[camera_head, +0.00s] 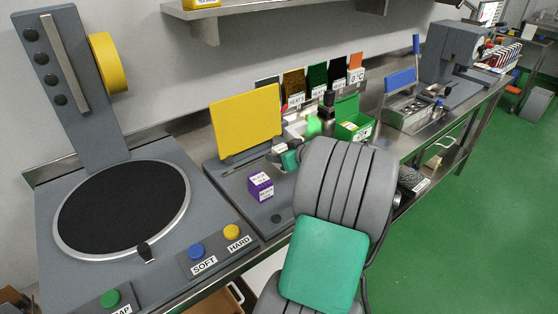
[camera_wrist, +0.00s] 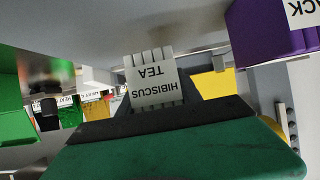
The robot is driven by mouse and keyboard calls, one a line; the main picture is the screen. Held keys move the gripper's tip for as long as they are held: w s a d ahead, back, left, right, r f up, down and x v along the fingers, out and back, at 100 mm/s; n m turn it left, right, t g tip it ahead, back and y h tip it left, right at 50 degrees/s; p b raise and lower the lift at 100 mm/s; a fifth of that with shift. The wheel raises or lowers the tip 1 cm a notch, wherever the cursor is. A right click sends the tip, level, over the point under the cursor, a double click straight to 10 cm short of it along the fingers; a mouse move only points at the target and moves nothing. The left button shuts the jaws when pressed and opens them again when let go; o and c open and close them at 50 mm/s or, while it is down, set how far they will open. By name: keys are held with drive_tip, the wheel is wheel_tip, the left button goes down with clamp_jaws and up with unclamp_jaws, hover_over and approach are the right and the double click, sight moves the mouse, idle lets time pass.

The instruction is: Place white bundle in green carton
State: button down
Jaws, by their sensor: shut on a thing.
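The white bundle (camera_wrist: 155,88), labelled HIBISCUS TEA, shows upside down in the middle of the wrist view. My gripper (camera_wrist: 160,112) is shut on it. In the head view my arm hides most of my gripper, and I cannot make out the bundle clearly. The green carton (camera_head: 353,131) stands on the bench just right of and behind my gripper, with its flap up. A green box wall at the left edge of the wrist view (camera_wrist: 18,112) appears to be this carton.
A purple box (camera_head: 260,187) stands left of my arm, near the upright yellow panel (camera_head: 245,122). A round black-topped machine (camera_head: 122,208) is at left. A blue-lidded metal tray (camera_head: 407,112) stands right of the carton. Colour cards line the wall behind.

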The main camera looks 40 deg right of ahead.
drive_tip(key=shift+f, duration=1.35)
drive_tip(key=shift+f, duration=0.1)
drive_tip(key=c, duration=0.8)
unclamp_jaws()
